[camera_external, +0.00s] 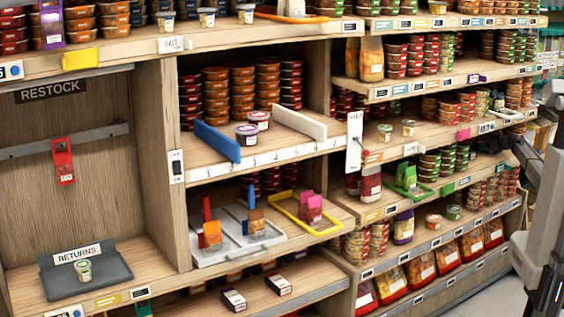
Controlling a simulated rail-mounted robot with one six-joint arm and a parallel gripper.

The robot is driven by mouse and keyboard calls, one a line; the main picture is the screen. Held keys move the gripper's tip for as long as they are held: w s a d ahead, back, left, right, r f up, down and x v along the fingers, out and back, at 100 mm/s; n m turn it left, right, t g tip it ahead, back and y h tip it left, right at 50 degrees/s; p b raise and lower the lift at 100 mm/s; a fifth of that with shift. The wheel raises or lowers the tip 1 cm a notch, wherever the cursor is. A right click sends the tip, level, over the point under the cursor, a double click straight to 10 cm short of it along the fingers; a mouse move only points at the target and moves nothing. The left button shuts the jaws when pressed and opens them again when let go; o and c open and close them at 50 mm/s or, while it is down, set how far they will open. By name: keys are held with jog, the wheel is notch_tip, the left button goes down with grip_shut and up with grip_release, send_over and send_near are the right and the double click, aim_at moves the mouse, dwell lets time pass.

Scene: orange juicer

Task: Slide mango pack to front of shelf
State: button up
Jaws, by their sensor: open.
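I cannot tell for certain which item is the mango pack. A tall clear pack with orange contents (371,60) stands upright at the left end of the upper right shelf, near its front edge. Bags with orange contents (420,270) lie in a row on the bottom right shelf. A small orange-faced pack (211,233) stands in the white tray on the middle shelf. Part of my arm (540,235) shows at the right edge, apart from the shelves. My gripper's fingers are not visible.
A blue divider (217,141) and white divider (299,121) flank two tubs on the centre shelf. A yellow frame (303,228) surrounds a pink pack. A grey returns tray (100,281) holds a small tub. A white upright panel (354,141) stands at the right bay's edge.

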aim_at(500, 157)
jog(key=shift+c, duration=0.2)
jog(key=c, duration=1)
jog(key=shift+s+d, duration=0.9)
jog(key=shift+s, duration=0.45)
jog(key=shift+s+d, duration=0.85)
jog(key=shift+s, duration=0.45)
jog(key=shift+s+d, duration=0.9)
jog(key=shift+s, duration=0.45)
jog(key=o, duration=1)
